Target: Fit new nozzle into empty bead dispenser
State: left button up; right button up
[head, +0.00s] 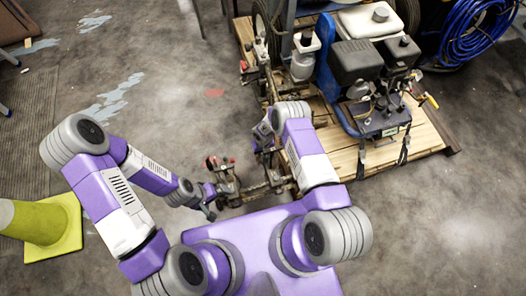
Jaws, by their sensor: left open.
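The line striper (362,62) stands on a wooden pallet at upper right, with a blue frame, dark engine and white tank. A metal bar assembly with clamps and small red parts (226,178) extends from its near left side; I cannot tell which part is the bead dispenser. My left gripper (210,210) is open, beside the lower left end of this assembly; I cannot tell whether it touches. My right gripper (264,143) is small and partly hidden by its arm near the pallet's left edge; its jaws are unclear. I cannot make out a nozzle.
The wooden pallet (432,122) has bare boards at its right end. A coiled blue hose (475,30) lies at top right.

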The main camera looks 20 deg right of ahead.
jog(key=shift+r, duration=0.25)
dwell(0.6)
jog(key=o, duration=1.4)
jog(key=shift+c, duration=0.2)
jog(key=shift+r, duration=0.1)
jog(key=shift+r+p, duration=2.45)
jog(key=shift+r, duration=1)
